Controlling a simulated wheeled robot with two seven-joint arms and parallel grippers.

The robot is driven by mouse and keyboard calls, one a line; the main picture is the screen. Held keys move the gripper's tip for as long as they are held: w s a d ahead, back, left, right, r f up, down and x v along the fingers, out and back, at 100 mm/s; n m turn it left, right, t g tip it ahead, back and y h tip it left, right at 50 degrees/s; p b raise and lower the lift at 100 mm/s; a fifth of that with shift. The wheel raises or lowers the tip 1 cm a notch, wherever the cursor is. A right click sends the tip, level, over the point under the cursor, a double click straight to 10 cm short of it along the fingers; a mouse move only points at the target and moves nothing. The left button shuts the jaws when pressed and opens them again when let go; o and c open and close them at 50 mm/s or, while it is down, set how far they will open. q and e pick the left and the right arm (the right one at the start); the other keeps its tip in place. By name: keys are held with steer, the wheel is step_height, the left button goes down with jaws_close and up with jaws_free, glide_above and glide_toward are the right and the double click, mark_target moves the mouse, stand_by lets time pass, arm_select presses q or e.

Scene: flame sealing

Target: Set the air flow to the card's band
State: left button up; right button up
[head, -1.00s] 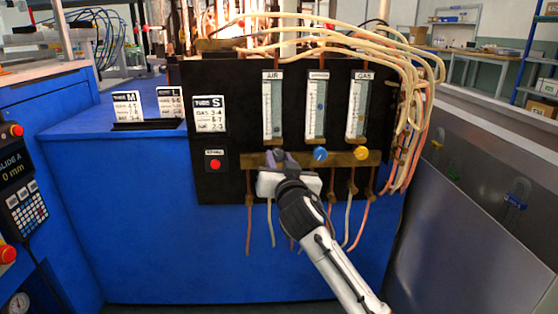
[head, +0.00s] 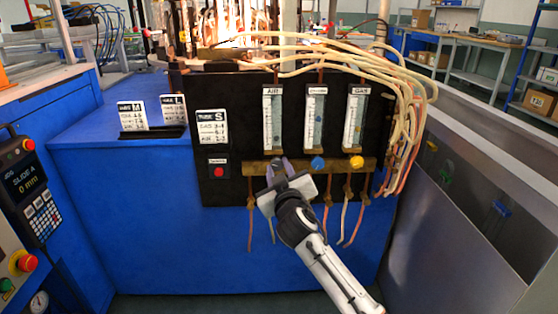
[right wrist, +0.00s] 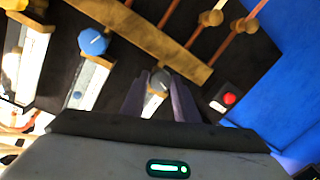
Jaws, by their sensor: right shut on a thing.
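The black panel (head: 375,85) carries three flow tubes: the AIR tube (head: 272,120) at left, an unreadable-label middle one (head: 315,120), and the GAS tube (head: 354,122) at right. Below the AIR tube is a grey knob (right wrist: 161,80). My right gripper (head: 279,167) is shut on this knob, with one purple finger on each side; its body is tilted. The "S" card (head: 211,128) hangs on the panel's left part; its small lines are hard to read, the last seeming to be AIR. The AIR float's height is too small to tell. My left gripper is out of view.
A blue knob (head: 318,163) and a yellow knob (head: 356,162) sit close to the right on the same brass bar (head: 337,168). A red button (head: 219,171) is at left. Cards M (head: 132,115) and L (head: 173,108) stand on the blue bench. Pale hoses hang at right.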

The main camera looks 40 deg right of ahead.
steer(key=shift+r, duration=0.1)
arm_select(q)
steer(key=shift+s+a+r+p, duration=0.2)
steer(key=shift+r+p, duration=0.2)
steer(key=shift+p, duration=0.2)
arm_select(e)
steer(key=shift+n, duration=0.7)
steer(key=o, duration=1.1)
steer(key=shift+c, duration=0.2)
arm_select(q)
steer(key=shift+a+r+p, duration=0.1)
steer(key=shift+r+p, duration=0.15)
steer(key=shift+p, duration=0.5)
arm_select(e)
steer(key=v, duration=1)
steer(key=shift+s+a, duration=0.15)
